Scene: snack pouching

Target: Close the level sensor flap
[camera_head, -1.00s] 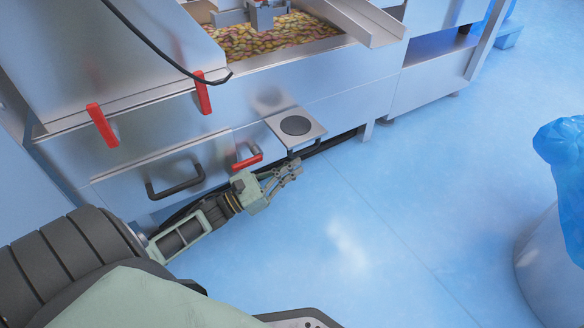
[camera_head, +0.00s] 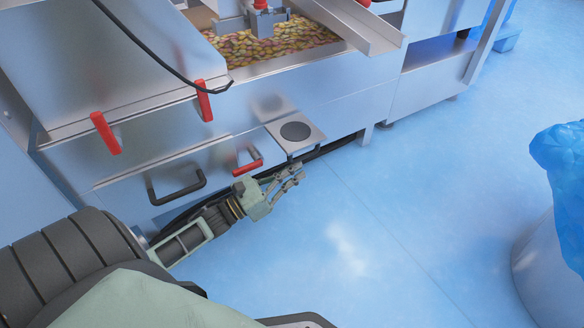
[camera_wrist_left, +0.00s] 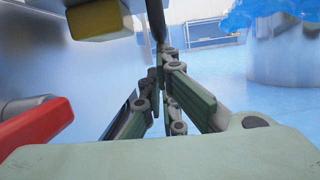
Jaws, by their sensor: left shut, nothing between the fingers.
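The level sensor flap (camera_head: 317,138) appears to be the small metal plate with a black disc, sticking out from the front of the steel machine. A black handle hangs under its front edge. My left gripper (camera_head: 301,178) is just below and in front of the flap, apart from it as far as I can tell. Its fingers are shut and empty. In the left wrist view, the shut fingers (camera_wrist_left: 166,52) point ahead beside a dark upright bar. The flap cannot be made out for certain in that view. My right gripper is not in view.
A red latch handle (camera_head: 247,167) is left of the flap, and it seems to be the red one close by in the left wrist view (camera_wrist_left: 35,130). A black drawer handle (camera_head: 177,188) is further left. A bin with a blue bag (camera_head: 562,150) stands right; the floor between is clear.

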